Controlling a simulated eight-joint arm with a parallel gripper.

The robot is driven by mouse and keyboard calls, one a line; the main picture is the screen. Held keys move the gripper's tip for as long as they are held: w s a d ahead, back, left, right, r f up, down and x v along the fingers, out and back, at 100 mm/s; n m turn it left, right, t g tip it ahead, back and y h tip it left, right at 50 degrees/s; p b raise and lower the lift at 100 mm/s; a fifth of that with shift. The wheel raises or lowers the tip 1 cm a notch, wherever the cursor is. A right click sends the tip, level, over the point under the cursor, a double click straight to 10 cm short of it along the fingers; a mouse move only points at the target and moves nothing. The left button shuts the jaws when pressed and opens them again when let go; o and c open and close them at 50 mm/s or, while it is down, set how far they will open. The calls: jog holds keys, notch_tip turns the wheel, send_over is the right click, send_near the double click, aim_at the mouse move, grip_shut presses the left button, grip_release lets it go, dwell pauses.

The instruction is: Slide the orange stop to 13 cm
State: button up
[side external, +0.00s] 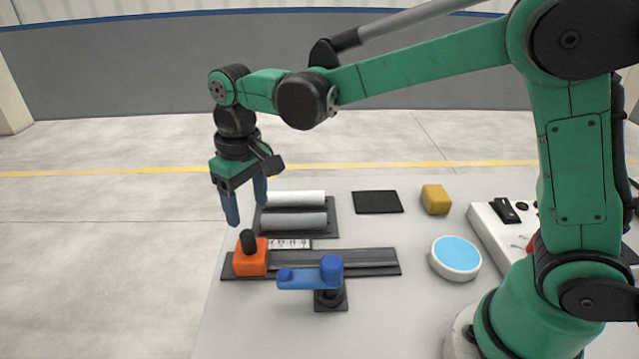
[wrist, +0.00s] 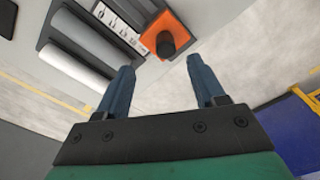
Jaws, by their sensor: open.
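The orange stop (side external: 250,258) with a black knob on top sits at the left end of the dark rail (side external: 355,257). A white strip with scale marks (side external: 290,244) lies along the rail's back edge beside the stop; its numbers are too small to read. My gripper (side external: 246,205) is open and empty, pointing down, above and behind the stop and apart from it. In the wrist view the stop (wrist: 166,35) shows beyond the blue fingers (wrist: 163,82), near the top middle.
A blue lever (side external: 310,279) on a black base stands in front of the rail. Behind the rail, a white and a grey pipe (side external: 294,221) lie in a dark holder. A black pad (side external: 378,202), a yellow block (side external: 436,199) and a round blue-topped dish (side external: 455,258) lie to the right.

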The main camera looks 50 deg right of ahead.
aim_at(247, 233)
jog(key=shift+w+a+f, duration=0.2)
jog(key=shift+a+f, duration=0.15)
jog(key=shift+f, duration=2.9)
jog(key=shift+c, duration=0.2)
grip_shut()
